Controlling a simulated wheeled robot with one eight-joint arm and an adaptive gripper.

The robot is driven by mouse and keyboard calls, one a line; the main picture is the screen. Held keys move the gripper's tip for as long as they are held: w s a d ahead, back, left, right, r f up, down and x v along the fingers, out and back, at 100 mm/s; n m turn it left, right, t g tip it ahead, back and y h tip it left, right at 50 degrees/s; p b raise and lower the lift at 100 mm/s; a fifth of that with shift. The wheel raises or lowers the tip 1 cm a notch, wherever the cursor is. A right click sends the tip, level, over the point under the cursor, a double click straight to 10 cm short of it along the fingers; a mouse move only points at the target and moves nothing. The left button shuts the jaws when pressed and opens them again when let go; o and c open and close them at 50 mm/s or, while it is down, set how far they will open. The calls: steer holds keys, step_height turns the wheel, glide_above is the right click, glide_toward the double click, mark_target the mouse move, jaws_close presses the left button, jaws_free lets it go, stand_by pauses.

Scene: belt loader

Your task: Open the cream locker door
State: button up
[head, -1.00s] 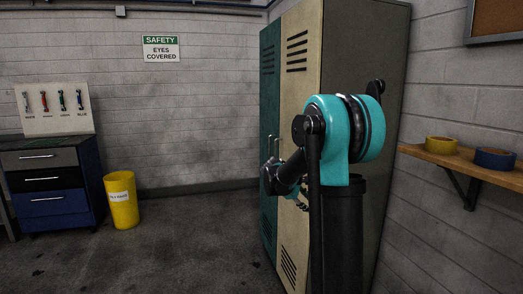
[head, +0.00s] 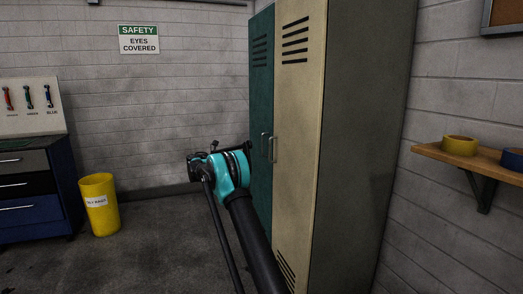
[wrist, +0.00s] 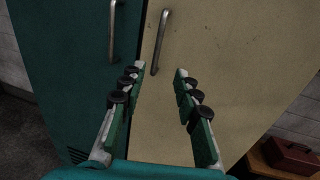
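The cream locker door (head: 299,170) is shut. It fills much of the wrist view (wrist: 235,65). Its upright metal handle (head: 272,149) sits by its left edge and also shows in the wrist view (wrist: 161,40). The teal locker door (head: 261,110) beside it is shut too, with its own handle (wrist: 112,32). My gripper (wrist: 159,70) is open and empty, fingers pointing at the cream door. In the wrist picture the handle's lower end lies between the fingertips; the remaining depth is hard to tell.
A yellow bin (head: 99,205) and a blue drawer cabinet (head: 32,215) stand to the left. A wall shelf (head: 470,160) with a yellow tape roll (head: 460,145) is right of the locker. A red toolbox (wrist: 292,156) shows at lower right in the wrist view. Floor left of the locker is clear.

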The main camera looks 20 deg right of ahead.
mark_target(270, 149)
steer(key=x, duration=1.7)
steer(key=shift+w, duration=0.25)
jaws_close()
